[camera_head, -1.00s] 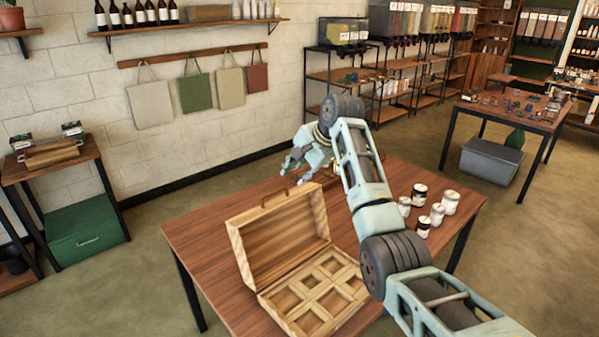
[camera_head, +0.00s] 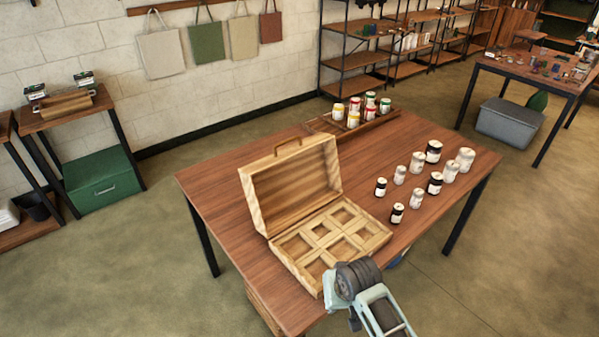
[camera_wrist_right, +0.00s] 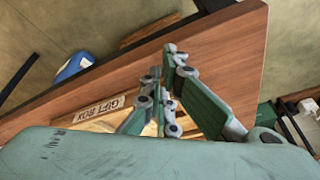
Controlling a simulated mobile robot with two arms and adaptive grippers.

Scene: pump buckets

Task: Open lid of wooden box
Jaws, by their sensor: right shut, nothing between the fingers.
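The wooden box (camera_head: 318,232) stands on the brown table with its lid (camera_head: 292,182) open and tilted up at the back. Its lower half shows several empty square compartments. A handle is on the lid's upper edge. My right arm comes in at the bottom of the head view, beside the box's front right corner, and its gripper is hidden there. In the right wrist view my right gripper (camera_wrist_right: 170,78) is shut and empty. My left gripper is not in view.
Several white and dark-labelled jars (camera_head: 417,162) stand on the table (camera_head: 225,200) right of the box. A wooden tray (camera_head: 325,124) with several colourful cans is at the back edge. The table left of the box is clear.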

